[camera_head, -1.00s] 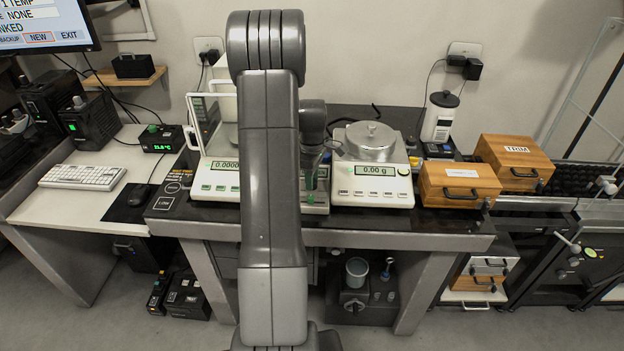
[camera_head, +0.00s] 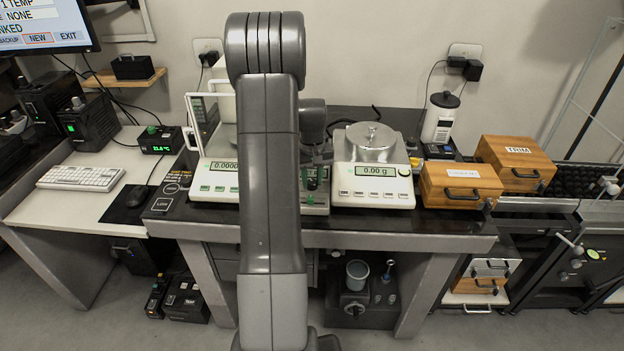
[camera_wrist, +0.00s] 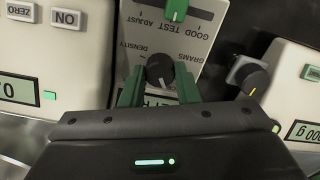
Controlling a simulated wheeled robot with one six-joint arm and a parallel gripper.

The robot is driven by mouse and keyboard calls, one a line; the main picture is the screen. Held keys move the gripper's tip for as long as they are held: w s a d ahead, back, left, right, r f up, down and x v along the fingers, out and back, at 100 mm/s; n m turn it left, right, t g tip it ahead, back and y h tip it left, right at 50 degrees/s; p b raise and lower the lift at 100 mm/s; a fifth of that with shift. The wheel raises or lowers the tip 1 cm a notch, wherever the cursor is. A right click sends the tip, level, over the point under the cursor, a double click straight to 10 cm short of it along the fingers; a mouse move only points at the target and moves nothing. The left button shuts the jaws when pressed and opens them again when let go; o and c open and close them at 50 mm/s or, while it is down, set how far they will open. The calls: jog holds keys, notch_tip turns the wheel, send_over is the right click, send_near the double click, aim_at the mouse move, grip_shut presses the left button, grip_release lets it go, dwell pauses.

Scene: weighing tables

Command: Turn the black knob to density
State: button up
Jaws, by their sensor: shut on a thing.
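The black knob (camera_wrist: 160,70) sits on the pale meter panel (camera_wrist: 158,33) in the wrist view, near the printed words DENSITY and GRAMS. My gripper (camera_wrist: 160,78) has its two green fingers on either side of the knob, shut on it. A small light mark shows on the knob's lower part; I cannot tell which label it points to. In the head view the meter (camera_head: 316,199) stands between two balances, partly hidden by my arm.
A green knob (camera_wrist: 176,8) is on the same panel. A dark knob with a yellow mark (camera_wrist: 252,78) lies to the right. A balance with a glass shield (camera_head: 216,184) stands to the left and one with a round metal pan (camera_head: 372,184) to the right, both close to the meter.

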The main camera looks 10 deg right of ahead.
jog(key=m, duration=0.7)
jog(key=shift+w, duration=0.1)
jog(key=m, duration=0.4)
jog(key=shift+b, duration=0.3)
jog(key=m, duration=0.3)
jog(key=shift+r+m, duration=0.1)
jog(key=shift+m, duration=0.3)
jog(key=m, duration=1.2)
jog(key=shift+m, duration=0.3)
jog(key=o, duration=1)
jog(key=shift+c, duration=0.2)
